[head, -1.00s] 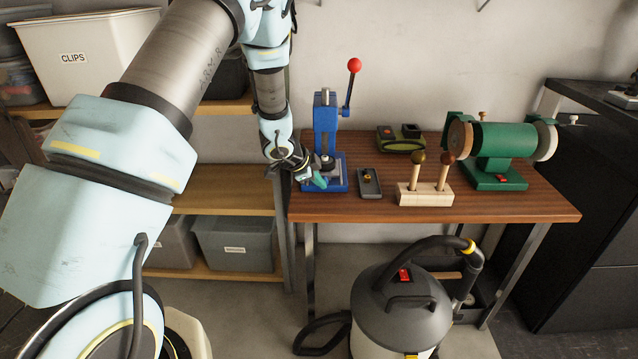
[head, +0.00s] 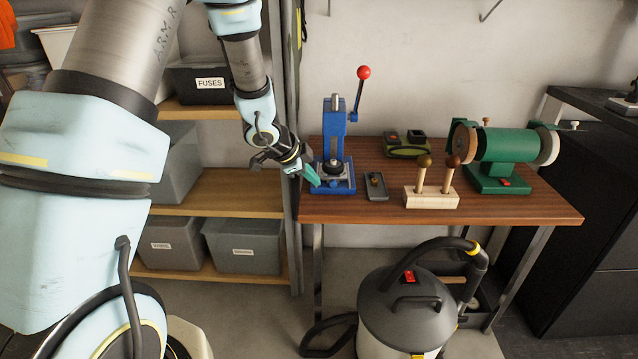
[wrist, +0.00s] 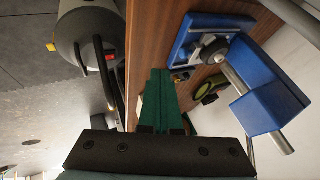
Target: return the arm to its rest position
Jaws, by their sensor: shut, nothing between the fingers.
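My gripper (head: 311,175) is at the left end of the wooden workbench (head: 360,207) in the head view, just left of the blue arbor press (head: 334,140). Its green fingers are together with nothing between them, and they also show in the wrist view (wrist: 156,100). In the head view the fingertips overlap the press base's left side; I cannot tell whether they touch it. The press (wrist: 262,98) stands to the right of the fingers in the wrist view. My arm reaches in from the left.
On the bench are a small grey box (head: 376,187), a wooden block with two handled tools (head: 431,197), an olive-green device (head: 406,146) and a green bench grinder (head: 503,150). A vacuum cleaner (head: 405,305) stands in front. Shelves with bins (head: 243,244) are left of the bench.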

